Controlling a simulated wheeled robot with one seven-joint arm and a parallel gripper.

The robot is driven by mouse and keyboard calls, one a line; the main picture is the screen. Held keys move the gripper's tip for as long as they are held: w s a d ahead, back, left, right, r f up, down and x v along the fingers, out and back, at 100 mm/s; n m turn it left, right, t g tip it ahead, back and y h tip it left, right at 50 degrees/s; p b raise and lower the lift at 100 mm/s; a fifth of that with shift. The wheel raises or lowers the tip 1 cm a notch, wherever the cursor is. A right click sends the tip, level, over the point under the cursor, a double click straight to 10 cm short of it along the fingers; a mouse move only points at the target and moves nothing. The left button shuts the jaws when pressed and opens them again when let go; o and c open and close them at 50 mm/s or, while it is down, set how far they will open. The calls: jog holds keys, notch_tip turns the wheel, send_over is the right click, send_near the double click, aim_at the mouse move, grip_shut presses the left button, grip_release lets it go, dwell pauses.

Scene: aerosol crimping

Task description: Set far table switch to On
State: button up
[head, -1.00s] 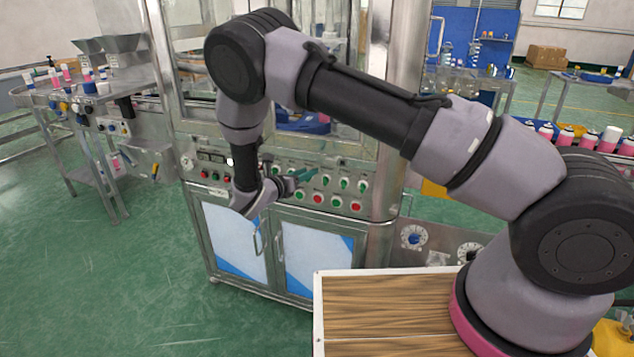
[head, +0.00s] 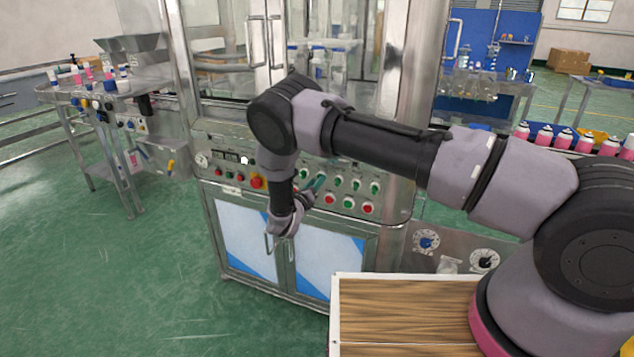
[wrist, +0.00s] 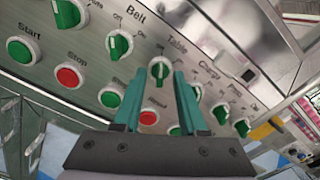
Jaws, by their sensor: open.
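The control panel (head: 240,170) on the machine front carries rows of green and red controls. In the wrist view, a green rotary knob (wrist: 160,68) sits below the label "Table". Its white ring is partly hidden, and I cannot tell its setting. My gripper (wrist: 160,80) is open, with one teal finger on each side of that knob in the picture. I cannot tell whether either finger touches it. In the head view, my gripper (head: 318,184) is at the panel, its fingers pointing toward the controls and partly hidden by the wrist.
The "Belt" knob (wrist: 119,45) is left of the fingers and the "Charge" knob (wrist: 197,92) is right. A red stop button (wrist: 149,117) lies below, between the fingers. Cabinet doors (head: 325,264) are under the panel. A wood-topped surface (head: 400,310) stands in front.

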jog(key=shift+w+d, duration=0.2)
jog(key=shift+w, duration=0.3)
grip_shut()
jog(key=shift+m, duration=0.3)
jog(key=m, duration=1.1)
jog(key=shift+m, duration=0.3)
dwell(0.3)
